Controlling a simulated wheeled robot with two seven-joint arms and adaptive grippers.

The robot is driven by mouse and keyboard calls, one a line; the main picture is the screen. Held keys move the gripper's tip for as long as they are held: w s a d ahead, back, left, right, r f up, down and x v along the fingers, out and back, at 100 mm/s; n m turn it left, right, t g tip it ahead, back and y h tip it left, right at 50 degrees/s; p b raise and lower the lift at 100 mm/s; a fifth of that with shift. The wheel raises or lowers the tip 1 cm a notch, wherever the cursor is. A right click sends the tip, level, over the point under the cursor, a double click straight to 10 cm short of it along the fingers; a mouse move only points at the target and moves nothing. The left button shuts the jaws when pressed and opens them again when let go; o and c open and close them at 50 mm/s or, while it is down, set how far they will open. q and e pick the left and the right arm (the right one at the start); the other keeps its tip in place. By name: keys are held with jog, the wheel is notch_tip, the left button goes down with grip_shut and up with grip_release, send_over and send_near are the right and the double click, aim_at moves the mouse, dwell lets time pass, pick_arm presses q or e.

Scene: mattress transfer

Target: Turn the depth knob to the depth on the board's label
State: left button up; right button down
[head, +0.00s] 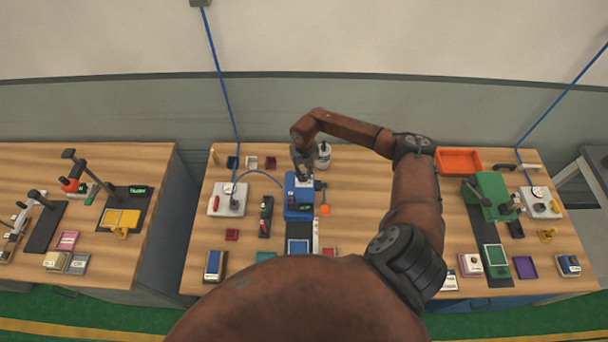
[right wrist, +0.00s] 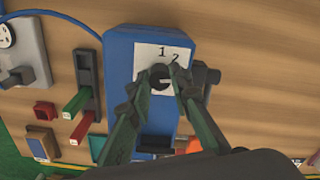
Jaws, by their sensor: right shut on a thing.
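The blue machine (head: 299,193) stands on the middle table. In the head view the right gripper (head: 301,168) reaches the machine from above and hides the knob. The depth written on the board's label cannot be read. My left gripper is not in view.
An orange tray (head: 458,161) and a green machine (head: 488,195) are at the right.

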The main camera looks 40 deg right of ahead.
aim_at(304, 176)
jog(key=shift+w+r, duration=0.1)
dwell(0.3)
jog(key=c, duration=1.8)
grip_release()
jog(key=shift+o, duration=0.2)
notch_tip(304, 176, up, 12)
